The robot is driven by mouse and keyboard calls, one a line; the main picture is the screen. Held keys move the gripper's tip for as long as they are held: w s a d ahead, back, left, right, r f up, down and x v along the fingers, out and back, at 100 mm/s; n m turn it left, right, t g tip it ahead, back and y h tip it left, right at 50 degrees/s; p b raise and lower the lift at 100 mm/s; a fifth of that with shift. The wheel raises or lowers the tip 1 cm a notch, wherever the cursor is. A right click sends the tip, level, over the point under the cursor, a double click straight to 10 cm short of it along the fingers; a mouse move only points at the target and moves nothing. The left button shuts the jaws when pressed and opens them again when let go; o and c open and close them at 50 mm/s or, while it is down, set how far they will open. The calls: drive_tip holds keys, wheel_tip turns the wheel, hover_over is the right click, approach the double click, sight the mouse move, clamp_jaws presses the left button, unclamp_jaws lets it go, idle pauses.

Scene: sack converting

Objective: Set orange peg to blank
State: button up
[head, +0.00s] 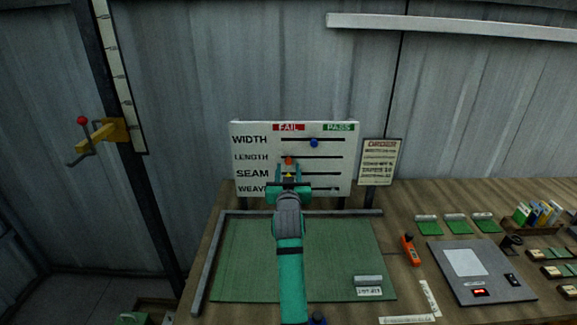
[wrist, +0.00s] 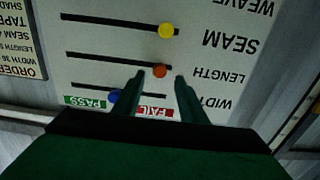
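The orange peg (head: 289,160) sits on the LENGTH slot of the white board (head: 246,147), in line with the red FAIL label (head: 288,127). In the upside-down wrist view the orange peg (wrist: 160,71) shows between the tips of my gripper (wrist: 159,77). The fingers are open, with a gap on each side of the peg; contact is not visible. My gripper (head: 289,170) is in front of the board in the head view. The slot's middle lies between FAIL and the green PASS label (head: 338,127), unmarked.
The blue peg (head: 313,143) on the WIDTH slot is between FAIL and PASS. The yellow peg (wrist: 166,31) on the SEAM slot is under FAIL. The WEAVE row is partly hidden by my arm. An order card (head: 380,162) stands right of the board; a green mat (head: 240,260) lies below.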

sight(288, 162)
drive_tip(key=shift+w, duration=1.9)
